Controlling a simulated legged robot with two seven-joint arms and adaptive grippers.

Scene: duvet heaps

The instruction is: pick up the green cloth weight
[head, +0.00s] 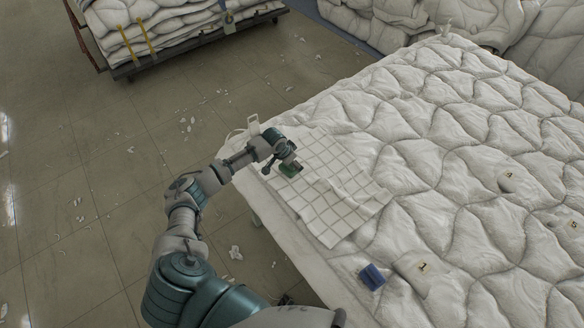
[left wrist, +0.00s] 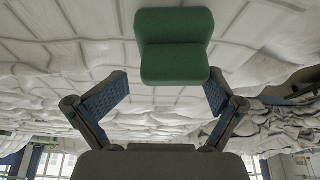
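The green cloth weight (head: 290,169) lies on a white gridded cloth (head: 333,190) near the edge of the quilted bed. In the left wrist view the weight (left wrist: 174,46) is a rounded green block at the top, just past my left gripper (left wrist: 168,84). Its two blue-padded fingers are spread apart. The weight's near end is level with the fingertips, close to the right-hand finger with a gap on the left. In the head view my left gripper (head: 284,161) is right at the weight and partly covers it. Whether it touches is unclear. My right gripper is not in view.
A blue block (head: 372,277) lies on the quilt near its front edge. Small numbered tags (head: 422,267) sit on the puffy quilt (head: 460,130). A cart of folded duvets (head: 170,30) stands at the back left. The tiled floor (head: 110,150) has white scraps.

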